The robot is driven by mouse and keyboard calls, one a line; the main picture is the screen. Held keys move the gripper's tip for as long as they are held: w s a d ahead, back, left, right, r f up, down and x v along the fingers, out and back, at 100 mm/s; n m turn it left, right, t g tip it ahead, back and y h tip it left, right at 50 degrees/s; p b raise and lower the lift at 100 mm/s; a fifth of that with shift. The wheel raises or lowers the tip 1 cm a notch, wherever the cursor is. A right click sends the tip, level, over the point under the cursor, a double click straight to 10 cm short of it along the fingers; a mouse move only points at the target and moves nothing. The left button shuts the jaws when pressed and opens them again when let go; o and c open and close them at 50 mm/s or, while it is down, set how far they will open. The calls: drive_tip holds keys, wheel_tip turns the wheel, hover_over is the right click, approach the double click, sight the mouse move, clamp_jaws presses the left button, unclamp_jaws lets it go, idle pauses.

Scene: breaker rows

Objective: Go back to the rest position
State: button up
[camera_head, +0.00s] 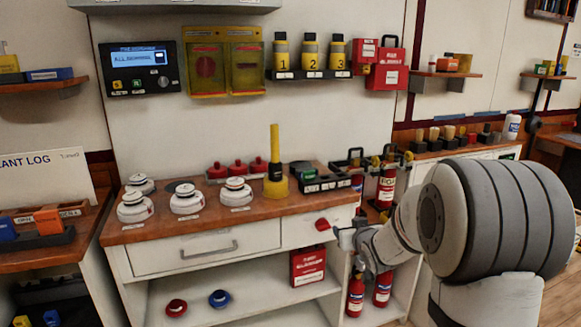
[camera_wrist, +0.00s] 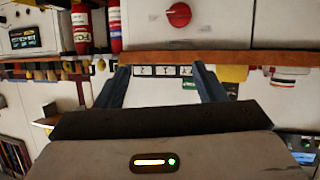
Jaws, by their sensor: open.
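My gripper (camera_head: 348,237) is at the right front of the white workbench, just right of a red knob (camera_head: 322,224) on the small drawer front. In the wrist view my gripper (camera_wrist: 163,72) shows two dark fingers spread apart with nothing held between them. The red knob also shows there at the top (camera_wrist: 178,14), beyond the fingertips and apart from them. My arm reaches in from the right of the head view and hides part of the bench's right end.
The wooden benchtop (camera_head: 215,226) holds white round detectors (camera_head: 186,200), a yellow post (camera_head: 275,165) and a dark tray of devices (camera_head: 320,178). Red extinguishers (camera_head: 356,293) stand close below my gripper. A red box (camera_head: 307,265) sits on the shelf. Floor shows at lower right.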

drive_tip(key=s+a+r+g+p, duration=0.1)
drive_tip(key=s+r+g+p, duration=0.2)
drive_tip(key=s, duration=0.9)
drive_tip(key=s+a+r+m+g+p, duration=0.1)
drive_tip(key=s+r+g+p, duration=0.3)
drive_tip(key=s+r+p, duration=0.3)
drive_tip(key=s+a+r+g+h+p, duration=0.1)
drive_tip(key=s+r+g+p, duration=0.3)
drive_tip(key=s, duration=1.2)
wheel_tip(320, 180, up, 2)
drive_tip(key=shift+s+a+r+m+p, duration=0.2)
drive_tip(key=shift+s+r+m+p, duration=0.1)
drive_tip(key=shift+s+p, duration=0.15)
